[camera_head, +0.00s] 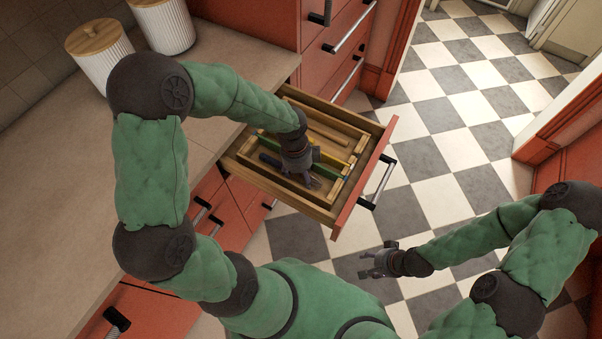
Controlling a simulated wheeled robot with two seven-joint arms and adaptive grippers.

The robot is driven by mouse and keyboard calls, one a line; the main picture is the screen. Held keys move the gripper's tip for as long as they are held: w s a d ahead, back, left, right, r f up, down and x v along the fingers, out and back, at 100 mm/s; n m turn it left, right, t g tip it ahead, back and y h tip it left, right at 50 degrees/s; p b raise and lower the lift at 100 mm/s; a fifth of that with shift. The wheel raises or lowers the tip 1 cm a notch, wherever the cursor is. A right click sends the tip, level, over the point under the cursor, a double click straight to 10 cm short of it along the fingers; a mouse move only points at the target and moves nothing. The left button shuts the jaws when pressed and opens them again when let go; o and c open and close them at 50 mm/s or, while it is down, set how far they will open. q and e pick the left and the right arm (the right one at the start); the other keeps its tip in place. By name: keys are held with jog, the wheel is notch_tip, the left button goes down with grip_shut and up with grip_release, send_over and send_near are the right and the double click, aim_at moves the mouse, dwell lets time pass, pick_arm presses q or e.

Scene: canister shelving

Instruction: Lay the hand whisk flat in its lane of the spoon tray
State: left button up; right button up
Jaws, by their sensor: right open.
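The wooden spoon tray (328,134) lies inside an open red-fronted drawer. My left gripper (307,179) points down into the tray from above, low among its lanes. Its fingers are small and dark here, and I cannot tell whether they are open or shut. A dark purplish, long thing (270,160) lies at the gripper, partly covered by it; I cannot tell whether it is the hand whisk or whether it is held. My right gripper (372,263) is open and empty, over the floor in front of the drawer.
Yellow and green strips (334,163) show in the tray beside my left gripper. The drawer front (366,178) carries a bar handle (379,184). Two white ribbed canisters with wooden lids (98,52) stand on the counter (60,190). The checkered floor at right is clear.

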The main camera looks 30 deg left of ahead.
pick_arm(q)
jog(key=o, duration=0.3)
jog(key=shift+o, duration=0.2)
jog(key=shift+r, duration=0.1)
dwell(0.5)
notch_tip(320, 180, up, 12)
jog(key=a, duration=0.1)
jog(key=shift+a, duration=0.2)
jog(key=shift+w, duration=0.1)
dwell(0.6)
